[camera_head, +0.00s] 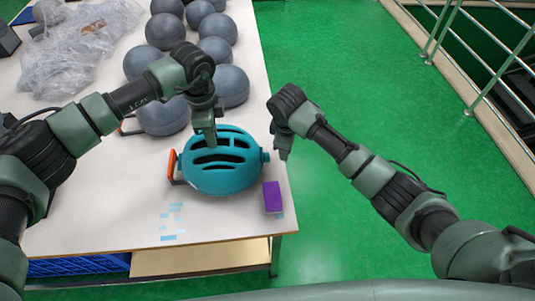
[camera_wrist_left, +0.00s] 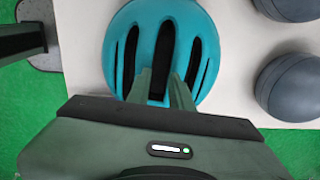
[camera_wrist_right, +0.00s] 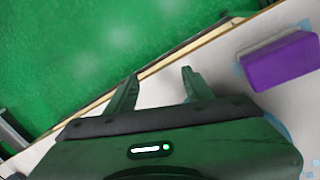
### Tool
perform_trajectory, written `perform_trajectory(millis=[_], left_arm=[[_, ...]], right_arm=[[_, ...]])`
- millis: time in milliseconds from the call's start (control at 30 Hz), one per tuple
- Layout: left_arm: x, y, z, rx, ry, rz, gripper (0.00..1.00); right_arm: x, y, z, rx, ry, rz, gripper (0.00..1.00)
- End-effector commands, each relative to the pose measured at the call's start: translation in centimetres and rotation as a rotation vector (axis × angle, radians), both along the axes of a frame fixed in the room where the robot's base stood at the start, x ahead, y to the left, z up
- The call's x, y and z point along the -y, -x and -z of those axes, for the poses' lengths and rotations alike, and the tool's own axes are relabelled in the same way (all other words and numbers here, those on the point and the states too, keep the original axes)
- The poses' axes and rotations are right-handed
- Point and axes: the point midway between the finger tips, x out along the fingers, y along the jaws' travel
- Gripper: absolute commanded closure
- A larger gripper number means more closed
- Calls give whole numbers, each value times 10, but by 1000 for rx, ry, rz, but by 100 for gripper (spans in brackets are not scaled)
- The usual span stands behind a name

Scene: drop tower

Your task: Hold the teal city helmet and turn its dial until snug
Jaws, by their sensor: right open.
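The teal helmet (camera_head: 222,170) sits on the table near its right edge, vents up. A small teal knob (camera_head: 265,156), which looks like the dial, sticks out on its right side. My left gripper (camera_head: 209,143) points down at the helmet's top. In the left wrist view its fingers (camera_wrist_left: 160,78) stand a little apart over a dark vent of the helmet (camera_wrist_left: 205,40); whether they grip anything is unclear. My right gripper (camera_head: 284,153) is open and empty, just right of the knob.
A purple block (camera_head: 272,197) lies near the table's right edge, in front of the knob. An orange piece (camera_head: 173,166) is at the helmet's left. Several grey balls (camera_head: 163,32) and clear plastic wrap (camera_head: 85,45) lie farther back. Green floor (camera_head: 350,60) is open to the right.

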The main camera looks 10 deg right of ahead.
Motion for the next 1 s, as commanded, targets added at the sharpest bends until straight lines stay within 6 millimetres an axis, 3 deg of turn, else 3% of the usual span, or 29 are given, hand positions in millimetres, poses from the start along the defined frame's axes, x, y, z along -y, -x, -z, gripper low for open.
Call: perform_trajectory(millis=[33,133,233,333,467,800,1000], left_arm=[[-1,4,9,-14,-6,1,80],[-1,4,9,-14,-6,1,80],[-1,4,9,-14,-7,1,80],[-1,4,9,-14,-7,1,80],[-1,4,9,-15,-7,1,80],[-1,4,8,-15,-7,1,80],[-1,4,8,-15,-7,1,80]], right_arm=[[-19,1,-28,-13,-13,-84,48],[-43,14,-65,-55,-21,-227,48],[-56,24,-87,-82,-19,-321,48],[-61,29,-92,-98,-17,-365,48],[-61,29,-78,-105,-16,-373,48],[-61,19,-12,-103,-18,-367,48],[-60,14,14,-101,-17,-367,48]])
